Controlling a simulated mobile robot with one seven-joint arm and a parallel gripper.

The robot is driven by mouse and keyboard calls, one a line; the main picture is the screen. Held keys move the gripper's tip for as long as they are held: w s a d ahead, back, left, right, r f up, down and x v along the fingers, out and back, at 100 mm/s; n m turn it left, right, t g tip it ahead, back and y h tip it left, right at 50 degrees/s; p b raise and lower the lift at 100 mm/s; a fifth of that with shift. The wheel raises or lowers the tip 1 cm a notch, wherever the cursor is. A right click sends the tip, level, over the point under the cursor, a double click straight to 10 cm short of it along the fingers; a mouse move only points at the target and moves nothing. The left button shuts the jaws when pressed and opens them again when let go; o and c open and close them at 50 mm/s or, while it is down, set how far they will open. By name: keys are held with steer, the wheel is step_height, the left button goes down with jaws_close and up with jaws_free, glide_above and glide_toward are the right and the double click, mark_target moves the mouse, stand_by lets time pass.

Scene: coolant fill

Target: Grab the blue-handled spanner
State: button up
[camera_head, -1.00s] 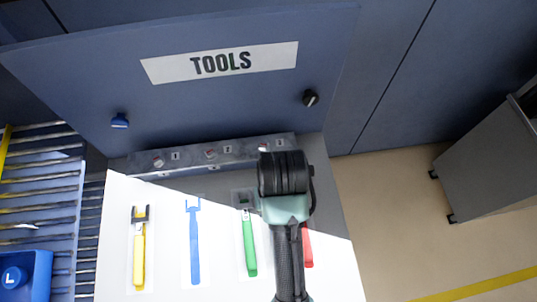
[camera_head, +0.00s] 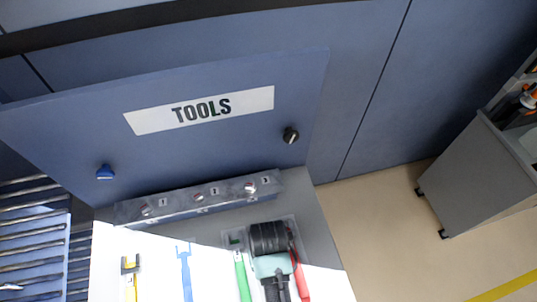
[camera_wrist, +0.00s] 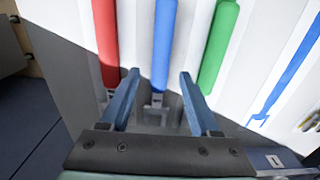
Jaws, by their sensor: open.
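A tool with a thick blue handle (camera_wrist: 164,45) lies in the wrist view between a red-handled tool (camera_wrist: 106,45) and a green-handled tool (camera_wrist: 218,45). Its metal end is in shade. My gripper (camera_wrist: 158,75) is open, its two fingers on either side of the lower part of this handle in the picture; I cannot tell whether they touch it. A thinner, all-blue forked spanner (camera_wrist: 287,75) lies farther right, and shows in the head view (camera_head: 185,272). In the head view my arm's end (camera_head: 270,245) hides the thick blue handle and my fingers.
A yellow-handled tool (camera_head: 131,280) lies at the left of the white tool surface (camera_head: 210,275). Behind it are a grey strip with numbered knobs (camera_head: 200,197) and an upright blue TOOLS panel (camera_head: 240,135). A grey cabinet (camera_head: 480,180) stands on the floor at right; floor between is clear.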

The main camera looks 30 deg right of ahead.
steer(key=shift+f, duration=0.95)
jaws_close()
